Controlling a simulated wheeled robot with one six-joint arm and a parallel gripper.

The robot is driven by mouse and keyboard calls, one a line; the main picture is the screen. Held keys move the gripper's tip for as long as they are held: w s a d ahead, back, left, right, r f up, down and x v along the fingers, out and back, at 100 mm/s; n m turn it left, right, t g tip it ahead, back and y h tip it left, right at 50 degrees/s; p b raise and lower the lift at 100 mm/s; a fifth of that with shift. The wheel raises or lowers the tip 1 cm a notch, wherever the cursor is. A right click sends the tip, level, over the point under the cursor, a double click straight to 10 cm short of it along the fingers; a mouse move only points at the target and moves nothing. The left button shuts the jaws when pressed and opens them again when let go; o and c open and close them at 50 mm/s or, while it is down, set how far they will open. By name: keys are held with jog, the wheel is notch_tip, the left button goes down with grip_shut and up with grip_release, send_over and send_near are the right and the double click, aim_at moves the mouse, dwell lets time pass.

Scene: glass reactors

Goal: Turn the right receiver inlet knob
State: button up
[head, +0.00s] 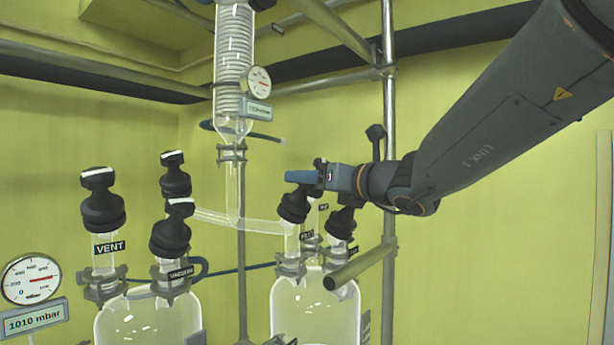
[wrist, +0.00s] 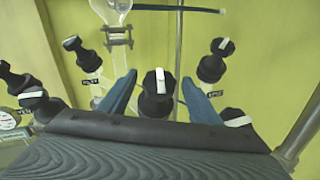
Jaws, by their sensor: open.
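My gripper (head: 302,177) is open, its blue fingers just above a black knob (head: 293,205) on the right glass receiver (head: 315,310). In the wrist view, my fingers (wrist: 160,98) stand on either side of a black knob (wrist: 157,104) with a white bar on top. The bar points roughly up and down in that view, and gaps show between the knob and the fingers. A second black knob (head: 341,222) stands on the same receiver to the right. The small labels there are too blurred to tell which knob is the inlet.
The left receiver (head: 148,318) carries black knobs, including the VENT knob (head: 102,203) and the VACUUM knob (head: 171,233). A metal post (head: 389,270) and a short rod (head: 360,266) stand close to the right receiver. A glass condenser (head: 233,60) hangs above.

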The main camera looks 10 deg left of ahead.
jog(key=shift+w+a, duration=0.4)
jog(key=shift+a, duration=0.15)
jog(key=c, duration=1.1)
jog(key=shift+o, duration=0.2)
jog(key=shift+w+f+n+g+y, duration=0.1)
jog(key=shift+n+g+y, duration=0.2)
jog(key=shift+n+g, duration=0.15)
